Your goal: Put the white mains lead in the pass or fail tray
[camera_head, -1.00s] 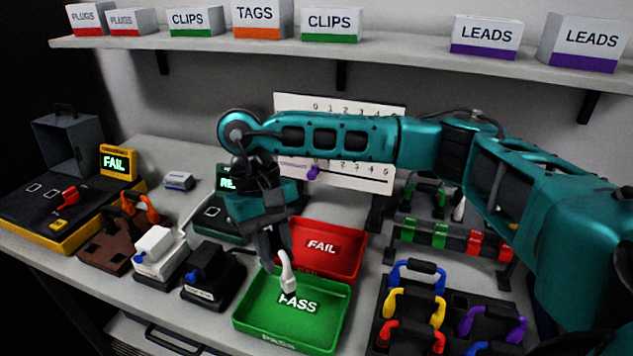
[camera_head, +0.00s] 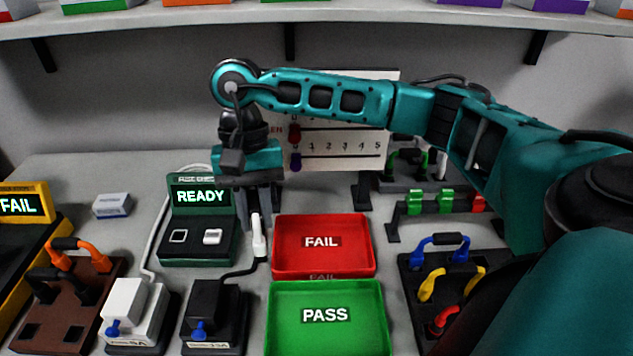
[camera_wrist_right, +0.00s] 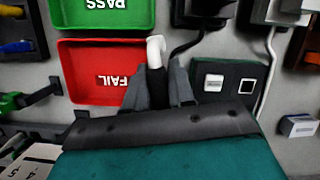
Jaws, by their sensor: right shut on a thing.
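My right gripper (camera_head: 259,215) is shut on a white connector piece (camera_head: 258,238), apparently part of the white mains lead. It hangs roughly upright just left of the red FAIL tray (camera_head: 279,246). In the wrist view the piece (camera_wrist_right: 155,48) sticks out between the fingers (camera_wrist_right: 158,88), beside the FAIL tray (camera_wrist_right: 66,75). The green PASS tray (camera_head: 276,325) lies in front of the FAIL tray. Both trays look empty. The rest of the held lead is hidden or cannot be made out. My left gripper is not in view.
A green tester (camera_head: 172,228) reading READY stands left of the gripper. A black block (camera_head: 215,305) has a black cable passing near the held piece. A white block (camera_head: 138,302) has a white cable. Colored leads sit on a rack (camera_head: 410,275) at right.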

